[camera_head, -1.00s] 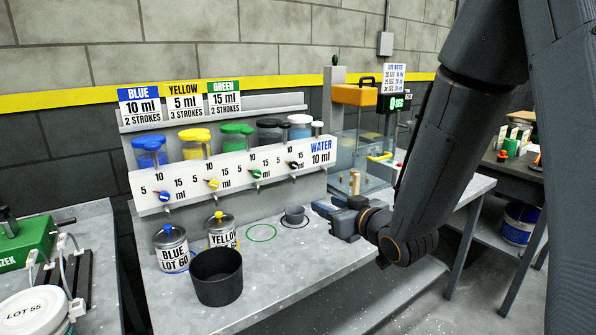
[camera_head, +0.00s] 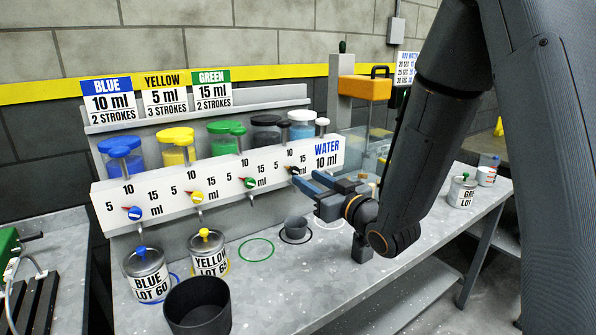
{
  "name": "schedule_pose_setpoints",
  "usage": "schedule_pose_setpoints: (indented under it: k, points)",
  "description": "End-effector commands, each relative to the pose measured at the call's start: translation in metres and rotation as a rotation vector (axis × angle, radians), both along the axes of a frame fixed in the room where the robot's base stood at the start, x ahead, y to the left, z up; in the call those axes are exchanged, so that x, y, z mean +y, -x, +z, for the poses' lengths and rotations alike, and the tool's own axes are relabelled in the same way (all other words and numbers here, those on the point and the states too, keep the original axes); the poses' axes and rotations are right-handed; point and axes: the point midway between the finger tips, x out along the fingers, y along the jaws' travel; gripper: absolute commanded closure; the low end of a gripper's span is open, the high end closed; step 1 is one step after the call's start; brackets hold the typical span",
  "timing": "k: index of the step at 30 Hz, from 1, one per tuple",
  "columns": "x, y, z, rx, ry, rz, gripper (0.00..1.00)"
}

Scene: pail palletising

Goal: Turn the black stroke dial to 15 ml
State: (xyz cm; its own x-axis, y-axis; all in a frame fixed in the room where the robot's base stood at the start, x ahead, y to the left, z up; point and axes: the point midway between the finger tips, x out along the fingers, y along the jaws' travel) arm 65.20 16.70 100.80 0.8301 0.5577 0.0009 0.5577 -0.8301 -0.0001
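The black stroke dial (camera_head: 294,170) is the rightmost of the dials on the white dispenser panel, below the black-lidded jar and left of the WATER 10 ml label. Marks 5, 10 and 15 are printed around it. Its pointer is too small to read. My gripper (camera_head: 306,178) is just in front and to the right of this dial, with its blue fingers pointing at the panel. The fingers are apart, with a gap between the tips. The near fingertip is very close to the dial; I cannot tell whether they touch.
Blue (camera_head: 134,213), yellow (camera_head: 197,196) and green (camera_head: 249,182) dials sit to the left on the panel. Blue (camera_head: 147,272) and yellow (camera_head: 209,252) lot cans and a dark pail (camera_head: 197,306) stand on the bench's left.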

Motion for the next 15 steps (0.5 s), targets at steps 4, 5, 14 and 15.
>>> schedule_pose_setpoints:
  k: [4, 5, 14, 15]
  points:
    - [0.014, -0.02, 0.001, 0.0, 0.0, 0.001, 0.63]
    - [0.017, -0.024, 0.001, 0.0, 0.0, 0.002, 0.63]
    - [0.032, -0.044, 0.0, 0.001, 0.0, 0.002, 0.63]
    - [0.033, -0.045, 0.0, 0.001, 0.0, 0.003, 0.63]
